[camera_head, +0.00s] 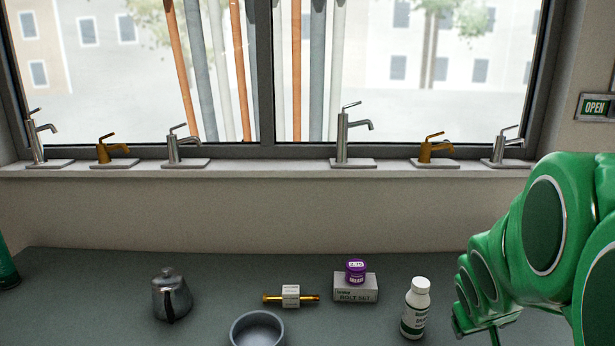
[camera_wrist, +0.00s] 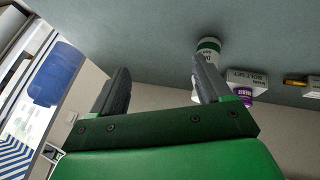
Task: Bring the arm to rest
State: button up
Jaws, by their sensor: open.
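My green arm reaches in from the right side of the head view. In the wrist view my gripper (camera_wrist: 160,82) shows two dark fingers spread apart with nothing between them. Beyond the right finger is a white bottle (camera_wrist: 208,46) with a green label, partly covered by that finger. In the head view the bottle (camera_head: 415,308) stands upright on the counter, to the left of my arm and apart from it.
A purple-lidded jar (camera_head: 355,271) sits on a bolt set box (camera_head: 356,288) on the dark counter (camera_head: 221,275). A brass fitting with a white tag (camera_head: 291,296), a grey bowl (camera_head: 257,330) and a metal pot (camera_head: 171,297) are further left. Several taps line the windowsill (camera_head: 270,168).

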jog(key=s+a+g+y, duration=0.2)
jog(key=s+a+g, duration=0.1)
jog(key=s+a, duration=0.5)
jog(key=s+a+g+y, duration=0.1)
jog(key=s+a+g, duration=0.2)
jog(key=s+a, duration=0.6)
jog(key=s, duration=0.5)
jog(key=shift+s+a+r+g+y, duration=0.15)
jog(key=shift+s+a+g+y, duration=0.15)
jog(key=shift+g+y, duration=0.1)
